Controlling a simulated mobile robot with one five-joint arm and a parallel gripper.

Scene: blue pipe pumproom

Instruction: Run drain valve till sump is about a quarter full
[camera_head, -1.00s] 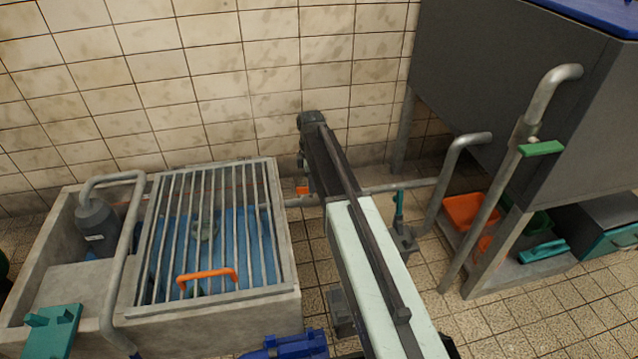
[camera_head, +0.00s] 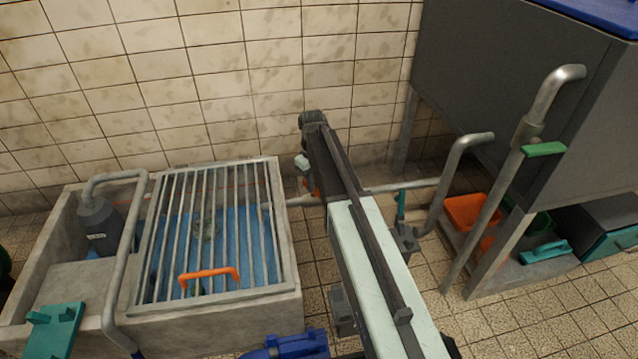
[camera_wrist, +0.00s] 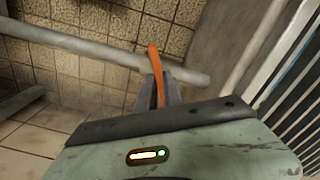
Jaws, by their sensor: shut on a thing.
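The drain valve has an orange lever (camera_wrist: 154,66) on a grey pipe (camera_wrist: 100,52), and in the wrist view the lever stands across the pipe. My gripper (camera_wrist: 160,95) is shut on the lever's near end. In the head view only a bit of the orange lever (camera_head: 310,185) shows beside my arm, and my jaws are mostly hidden. The concrete sump (camera_head: 225,312) is at left under a metal grate with an orange handle (camera_head: 208,273). Blue shows inside it, with a roundish grey-green thing (camera_head: 207,228). I cannot tell the water level exactly.
A grey tank (camera_head: 500,90) on legs stands at right, with a green-levered pipe (camera_head: 543,149) in front. A teal lever (camera_head: 401,203) is on the low pipe right of my arm. Orange trays (camera_head: 472,211) lie under the tank. Tiled floor is open at lower right.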

